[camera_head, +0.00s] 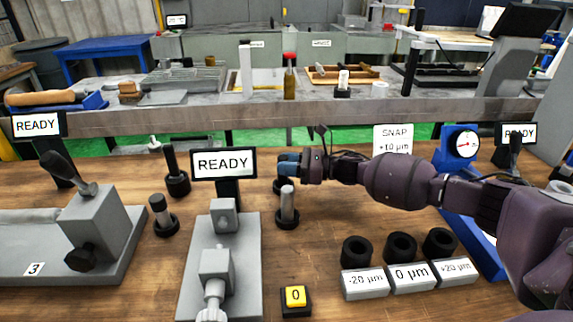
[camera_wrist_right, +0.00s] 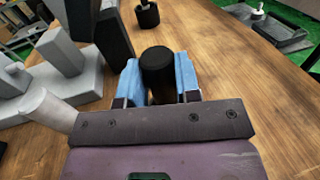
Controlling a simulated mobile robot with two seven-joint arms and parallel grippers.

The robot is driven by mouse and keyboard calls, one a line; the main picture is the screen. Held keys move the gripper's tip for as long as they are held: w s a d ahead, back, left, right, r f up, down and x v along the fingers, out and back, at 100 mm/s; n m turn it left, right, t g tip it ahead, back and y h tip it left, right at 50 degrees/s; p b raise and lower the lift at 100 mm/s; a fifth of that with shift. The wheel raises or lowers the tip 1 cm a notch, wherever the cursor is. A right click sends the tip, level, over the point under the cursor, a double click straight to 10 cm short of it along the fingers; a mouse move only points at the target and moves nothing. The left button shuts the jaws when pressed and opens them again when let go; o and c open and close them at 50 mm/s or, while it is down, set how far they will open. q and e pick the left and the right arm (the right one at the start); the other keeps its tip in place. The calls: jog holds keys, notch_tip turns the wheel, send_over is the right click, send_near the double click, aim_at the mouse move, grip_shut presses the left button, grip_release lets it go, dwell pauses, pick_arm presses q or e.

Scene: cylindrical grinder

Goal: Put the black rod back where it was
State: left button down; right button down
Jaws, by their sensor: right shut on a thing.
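My right gripper (camera_head: 288,163) reaches in from the right in the head view, its blue fingers behind a grey pin. In the right wrist view the right gripper (camera_wrist_right: 158,80) is shut around the black rod (camera_wrist_right: 157,60), whose dark round top shows between the blue fingers. In the head view the fingers hide most of the rod. A dark round base (camera_head: 277,187) shows just below the fingers, partly hidden by the grey pin. I cannot tell whether the rod is seated in it. My left gripper is not in view.
The grey pin (camera_head: 288,203) in a black base stands close in front of the right gripper. Another black rod (camera_head: 171,160) and a grey pin (camera_head: 159,208) stand left. A grey fixture with a READY screen (camera_head: 224,163) is near.

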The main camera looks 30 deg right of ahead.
jog(key=shift+r, duration=0.15)
jog(key=shift+f, duration=0.25)
jog(key=c, duration=1.1)
grip_release()
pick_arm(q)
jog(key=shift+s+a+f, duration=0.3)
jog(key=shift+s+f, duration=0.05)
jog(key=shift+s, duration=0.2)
pick_arm(e)
jog(key=shift+o, duration=1.4)
jog(key=shift+r, duration=0.15)
jog(key=shift+s+d, duration=0.1)
jog(key=shift+d, duration=0.1)
jog(key=v, duration=0.7)
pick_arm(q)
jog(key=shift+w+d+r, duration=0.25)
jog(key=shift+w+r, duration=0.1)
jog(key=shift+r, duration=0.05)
pick_arm(e)
jog(key=shift+s, duration=0.1)
